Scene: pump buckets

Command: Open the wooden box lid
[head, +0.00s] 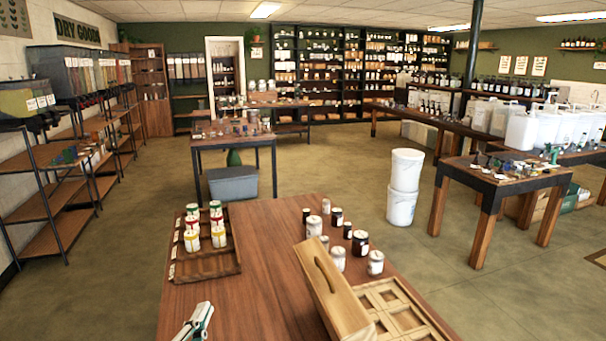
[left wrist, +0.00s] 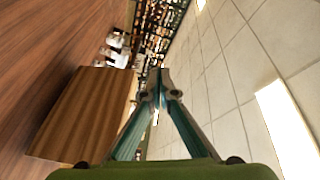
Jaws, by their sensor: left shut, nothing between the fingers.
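The wooden box (head: 448,338) stands at the front right of the near table in the head view, its divided compartments open to view. A pale wooden panel with a long slot, seemingly the lid (head: 336,287), stands raised along the box's left side. My left gripper (head: 204,310) is at the table's front edge, left of the box and apart from it. In the left wrist view its teal fingers (left wrist: 154,84) meet at the tips with nothing between them. A wooden face, seemingly of the box or lid (left wrist: 85,115), shows left of them. My right gripper is out of view.
A brown tray (head: 206,268) with several small jars sits left on the near table (head: 262,260). Several dark and white jars (head: 360,243) stand behind the box. Bare tabletop lies between tray and lid. White buckets (head: 403,187) stand on the floor beyond.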

